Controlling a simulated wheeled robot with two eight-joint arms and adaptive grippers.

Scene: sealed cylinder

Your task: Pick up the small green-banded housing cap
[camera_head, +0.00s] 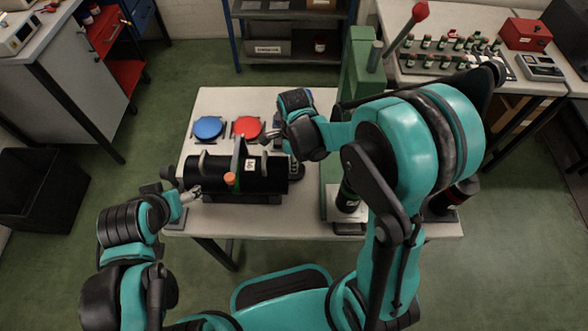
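A black cylinder housing (265,174) lies on its side on the pale worktable, with an orange knob (230,179) at its front and a white label near its right end. I cannot make out a small green-banded cap for certain; it may be hidden or too small to tell. My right gripper (268,137) is above the right end of the housing, in front of the red disc. My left gripper (190,195) is low at the left end of the housing. I cannot tell whether either gripper touches it or how far its fingers are apart.
A blue disc (208,128) and a red disc (246,127) lie behind the housing. A green press (358,75) with a red-knobbed lever stands right of it. Several small dark bottles (442,43) stand on the back-right bench. The table's front-left (225,225) is clear.

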